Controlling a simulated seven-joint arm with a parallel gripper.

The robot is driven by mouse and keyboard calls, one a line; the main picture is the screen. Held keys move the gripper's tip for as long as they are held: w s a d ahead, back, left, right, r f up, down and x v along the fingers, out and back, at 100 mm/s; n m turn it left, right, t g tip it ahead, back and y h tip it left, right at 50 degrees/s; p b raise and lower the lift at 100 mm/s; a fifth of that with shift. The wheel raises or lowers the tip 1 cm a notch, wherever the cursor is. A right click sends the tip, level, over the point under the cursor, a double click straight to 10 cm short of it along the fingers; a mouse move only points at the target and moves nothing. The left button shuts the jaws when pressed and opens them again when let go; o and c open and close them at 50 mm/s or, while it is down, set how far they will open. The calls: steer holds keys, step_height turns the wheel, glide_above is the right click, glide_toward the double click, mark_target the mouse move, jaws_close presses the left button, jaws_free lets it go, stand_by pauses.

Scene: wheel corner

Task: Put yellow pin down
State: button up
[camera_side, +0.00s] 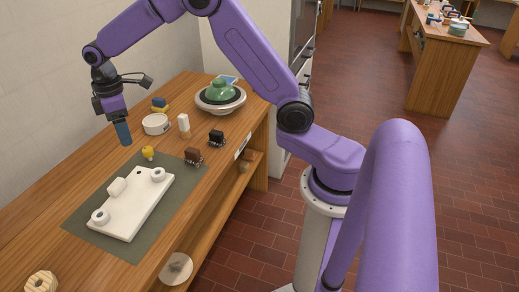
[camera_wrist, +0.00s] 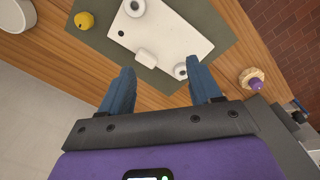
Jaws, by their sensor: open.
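The yellow pin (camera_side: 148,152) stands near the far edge of the green mat (camera_side: 90,213), apart from the white board (camera_side: 142,210); I cannot tell if it touches the mat. In the wrist view the yellow pin (camera_wrist: 84,20) is at the upper left, well away from the fingers. The board lies on the mat, with a white wheel near each end, a white block (camera_side: 117,187) and a small dark hole. My gripper (camera_side: 124,135) hangs above the table, left of the pin. In the wrist view my gripper (camera_wrist: 160,82) has its blue fingers wide apart with nothing between them.
A white bowl (camera_side: 156,124), a white bottle-like piece (camera_side: 184,123), and brown (camera_side: 192,157) and black (camera_side: 216,139) wheeled toys stand behind the mat. A wooden ring piece (camera_side: 41,283) lies at the near end. Bare wood flanks the mat's left.

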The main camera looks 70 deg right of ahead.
steer(key=s+a+r+n, duration=0.1)
steer(key=s+a+r, duration=0.1)
steer(key=s, duration=0.7)
steer(key=s+a+r, duration=0.2)
steer(key=s+a, duration=0.1)
steer(key=s, duration=0.6)
steer(key=s+d, duration=0.3)
steer(key=s, duration=0.6)
steer(key=s+d+f+n, duration=0.1)
steer(key=s+d, duration=0.2)
steer(key=s, duration=0.7)
steer(key=shift+d+f, duration=0.25)
steer(key=shift+f, duration=0.05)
